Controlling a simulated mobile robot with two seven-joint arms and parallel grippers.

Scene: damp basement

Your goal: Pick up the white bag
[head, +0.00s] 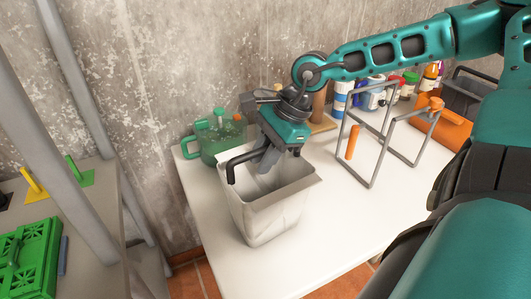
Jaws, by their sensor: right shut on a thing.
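The white bag (266,218) stands upright and open-topped near the left end of the white table, with grey marbled sides. A dark curved handle (248,156) shows at its top left. My right gripper (268,160) reaches down from the upper right to the bag's top and is shut on the bag. The gripper's body partly covers the bag's back rim, so the exact place of the hold is hidden. I cannot tell whether the bag's base touches the table. My left gripper is not in view.
A green watering can (215,143) stands close behind the bag. A grey metal frame (372,145), an orange cylinder (440,124) and several bottles (372,92) are on the right of the table (340,215). A shelf with a green crate (24,262) stands left.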

